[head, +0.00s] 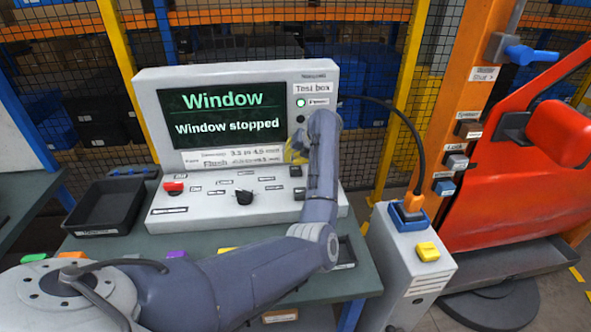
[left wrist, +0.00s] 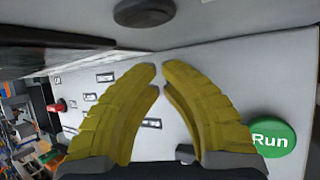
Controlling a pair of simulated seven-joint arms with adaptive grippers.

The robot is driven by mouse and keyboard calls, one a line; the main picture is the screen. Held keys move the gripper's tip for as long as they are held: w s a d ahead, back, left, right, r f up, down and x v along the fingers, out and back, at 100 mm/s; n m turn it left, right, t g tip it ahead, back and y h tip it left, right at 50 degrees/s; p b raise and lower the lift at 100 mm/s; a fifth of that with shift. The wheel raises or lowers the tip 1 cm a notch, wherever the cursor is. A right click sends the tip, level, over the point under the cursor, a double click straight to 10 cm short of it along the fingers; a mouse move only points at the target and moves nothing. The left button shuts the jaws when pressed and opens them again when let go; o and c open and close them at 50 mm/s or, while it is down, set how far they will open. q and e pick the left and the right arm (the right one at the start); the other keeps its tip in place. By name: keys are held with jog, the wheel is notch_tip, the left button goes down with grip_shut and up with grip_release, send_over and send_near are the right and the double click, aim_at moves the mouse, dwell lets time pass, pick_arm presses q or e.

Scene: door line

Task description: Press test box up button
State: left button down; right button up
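The test box (head: 245,207) is a white console on a green table, with a tilted screen (head: 222,112) reading "Window" and "Window stopped". Its sloped panel carries several small labelled controls, a red button (head: 173,187) and a black knob (head: 244,197). I cannot read which control is the up button. My left gripper (head: 296,150) is over the panel's right back part, partly hidden by my arm. In the left wrist view, its yellow fingers (left wrist: 160,75) have their tips together with nothing between them, above the white panel. A green Run button (left wrist: 270,138) is beside them. My right gripper is not in view.
A black tray (head: 105,207) lies left of the test box. A grey cabinet (head: 408,262) with a yellow button (head: 428,251) and a cable stands right of the table. A red door (head: 525,160) and an orange post (head: 462,110) are farther right.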

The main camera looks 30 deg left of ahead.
pick_arm(q)
jog(key=shift+f, duration=1)
dwell(1.5)
jog(key=shift+r, duration=0.1)
dwell(0.3)
jog(key=shift+r, duration=7.9)
